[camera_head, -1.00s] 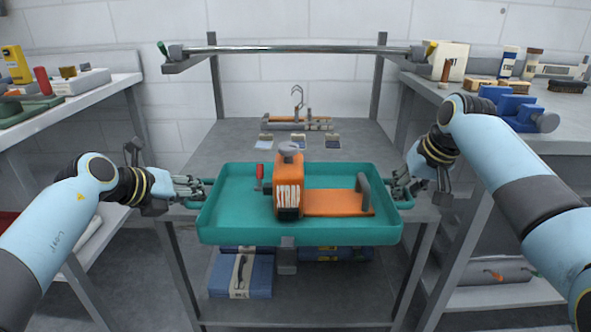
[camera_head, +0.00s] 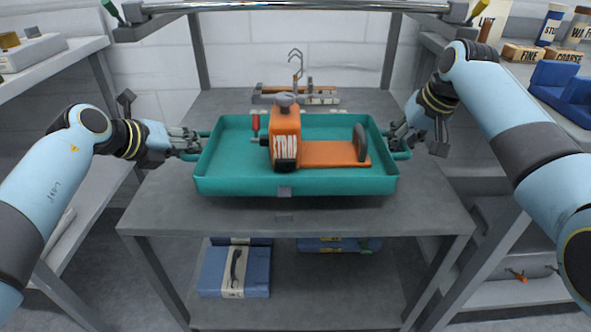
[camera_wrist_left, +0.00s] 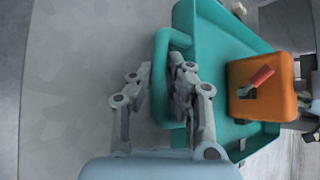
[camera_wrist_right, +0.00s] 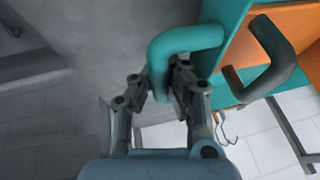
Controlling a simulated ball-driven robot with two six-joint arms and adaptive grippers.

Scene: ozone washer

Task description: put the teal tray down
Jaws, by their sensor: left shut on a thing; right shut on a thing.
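The teal tray (camera_head: 330,186) is level over the grey table's top (camera_head: 230,215), set back from the front edge. I cannot tell whether its bottom touches the top. It carries an orange strapping tool (camera_head: 335,153) marked STRAP, with a red-handled lever (camera_head: 256,124). My left gripper (camera_head: 190,144) is shut on the tray's left handle, which shows in the left wrist view (camera_wrist_left: 160,85). My right gripper (camera_head: 398,141) is shut on the right handle, which shows in the right wrist view (camera_wrist_right: 188,40). The tray's underside is hidden.
Behind the tray, a small wooden rack with a hook (camera_head: 295,95) stands on the table. A metal bar (camera_head: 300,7) crosses above on posts. Blue cases (camera_head: 235,270) lie on the lower shelf.

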